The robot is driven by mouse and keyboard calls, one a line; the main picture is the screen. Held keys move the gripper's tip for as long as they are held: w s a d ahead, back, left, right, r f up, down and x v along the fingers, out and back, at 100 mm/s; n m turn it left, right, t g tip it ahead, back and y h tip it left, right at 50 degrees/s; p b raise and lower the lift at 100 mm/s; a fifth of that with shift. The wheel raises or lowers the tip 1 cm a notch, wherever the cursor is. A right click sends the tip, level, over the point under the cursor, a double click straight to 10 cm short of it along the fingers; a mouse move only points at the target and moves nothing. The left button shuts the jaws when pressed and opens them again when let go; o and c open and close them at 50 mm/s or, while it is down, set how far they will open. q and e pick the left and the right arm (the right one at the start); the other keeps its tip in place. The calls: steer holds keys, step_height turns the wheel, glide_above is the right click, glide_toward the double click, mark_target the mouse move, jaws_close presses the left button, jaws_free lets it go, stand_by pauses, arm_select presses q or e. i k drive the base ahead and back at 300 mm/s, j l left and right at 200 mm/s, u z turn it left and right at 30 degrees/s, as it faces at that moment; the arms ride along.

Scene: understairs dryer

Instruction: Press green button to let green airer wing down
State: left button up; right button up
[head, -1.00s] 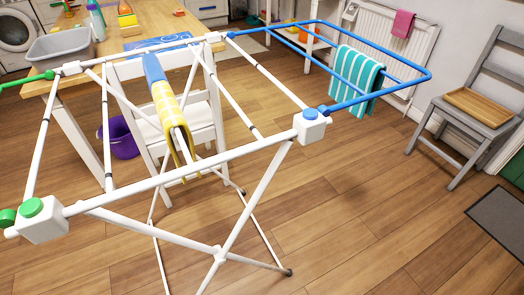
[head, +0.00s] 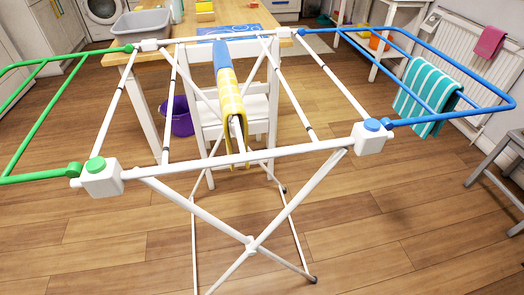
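A white airer (head: 240,157) stands in front of me on crossed legs. Its green wing (head: 38,178) sticks out level to the left, partly cut off by the picture edge. The green button (head: 96,164) sits on top of the white corner block (head: 102,181) at the near left. The blue wing (head: 450,118) sticks out level to the right, with a blue button (head: 372,125) on the near right block. A teal striped towel (head: 428,97) hangs on the blue wing. Neither gripper shows.
Behind the airer stand a wooden table (head: 122,58) with a grey basin (head: 141,23), a white chair (head: 257,106) and a purple bucket (head: 181,117). A grey chair (head: 490,158) is at the right. The near wooden floor (head: 80,245) is clear.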

mark_target(96, 165)
steer(key=u, duration=1)
